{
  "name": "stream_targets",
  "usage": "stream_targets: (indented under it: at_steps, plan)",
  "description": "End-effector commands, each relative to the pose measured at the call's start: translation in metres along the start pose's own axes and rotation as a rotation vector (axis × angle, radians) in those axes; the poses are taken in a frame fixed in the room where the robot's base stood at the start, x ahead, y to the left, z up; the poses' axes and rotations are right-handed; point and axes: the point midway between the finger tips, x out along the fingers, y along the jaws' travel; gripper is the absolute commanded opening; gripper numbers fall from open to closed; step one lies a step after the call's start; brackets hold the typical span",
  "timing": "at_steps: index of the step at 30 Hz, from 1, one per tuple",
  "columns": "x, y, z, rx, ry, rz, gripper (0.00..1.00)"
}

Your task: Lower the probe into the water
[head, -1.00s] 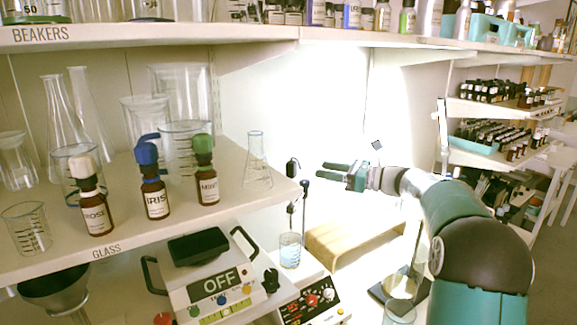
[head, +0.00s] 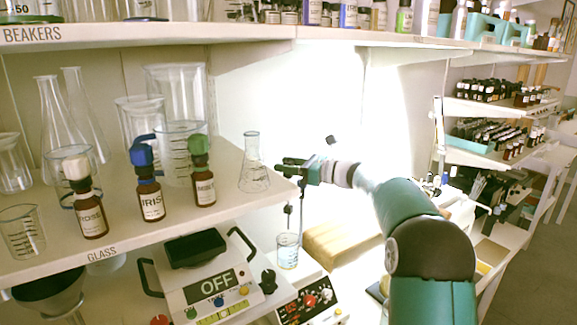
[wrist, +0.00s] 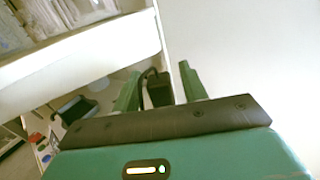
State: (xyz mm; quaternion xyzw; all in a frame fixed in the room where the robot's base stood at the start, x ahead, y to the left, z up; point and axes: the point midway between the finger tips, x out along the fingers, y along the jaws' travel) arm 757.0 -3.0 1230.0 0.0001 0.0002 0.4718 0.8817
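My gripper (head: 283,167) is beside the edge of the glass shelf. In the wrist view its two green fingers (wrist: 160,85) stand apart, one on each side of a black block with a curved cable, likely the probe's head (wrist: 159,92). Narrow gaps show between block and fingers. In the head view the fingers hide that head; a dark lower part of the probe (head: 288,209) shows below them, above the beaker. The beaker of pale blue water (head: 288,252) stands below, by the stirrer with a red knob (head: 308,300). I cannot tell where the probe's tip is.
The glass shelf (head: 150,238) carries a flask (head: 252,165), dropper bottles and beakers close to my gripper's left. A balance reading OFF (head: 208,280) is below. A wooden block (head: 340,240) lies right of the beaker. Another shelf (head: 330,38) runs above.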

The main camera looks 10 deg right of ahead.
Motion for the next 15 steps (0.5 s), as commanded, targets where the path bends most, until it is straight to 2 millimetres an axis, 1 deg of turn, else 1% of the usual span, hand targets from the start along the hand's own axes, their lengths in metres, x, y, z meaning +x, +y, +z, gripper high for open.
stream_targets:
  at_steps: [1,3,6,11,14,15]
  plan:
    - [0.0,0.0,0.0,0.0,0.0,0.0,0.32]
    - [0.0,0.0,0.0,0.0,0.0,0.0,0.18]
    - [0.0,0.0,0.0,0.0,0.0,0.0,0.0]
    - [0.0,0.0,-0.001,0.001,0.0,0.0,0.0]
    - [-0.001,-0.001,-0.011,0.004,0.001,0.0,0.0]
    - [-0.001,-0.001,-0.019,0.004,0.001,-0.001,0.0]
